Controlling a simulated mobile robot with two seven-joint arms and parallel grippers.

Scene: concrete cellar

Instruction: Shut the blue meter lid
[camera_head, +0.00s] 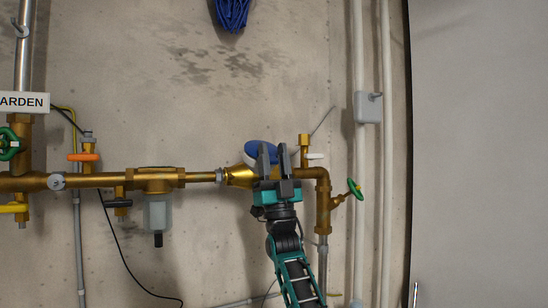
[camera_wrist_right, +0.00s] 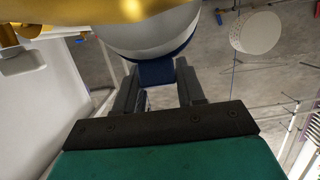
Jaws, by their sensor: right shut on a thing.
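The blue meter lid (camera_head: 261,148) shows as a blue oval over the pale round water meter (camera_head: 248,161) on the brass pipe in the head view. My right gripper (camera_head: 274,152) reaches up from below in front of the meter and hides its right part. In the wrist view, the fingers of my right gripper (camera_wrist_right: 157,78) are shut on a blue tab of the lid (camera_wrist_right: 157,72), below the pale meter body (camera_wrist_right: 150,38). I cannot tell how far the lid is from fully shut. My left gripper is not in view.
The brass pipe (camera_head: 103,180) runs along the wall with an orange-handled valve (camera_head: 83,157) and a clear filter cup (camera_head: 158,212). A green handwheel (camera_head: 355,189) and grey pipes (camera_head: 359,60) stand at the right. A blue bundle (camera_head: 232,12) hangs above.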

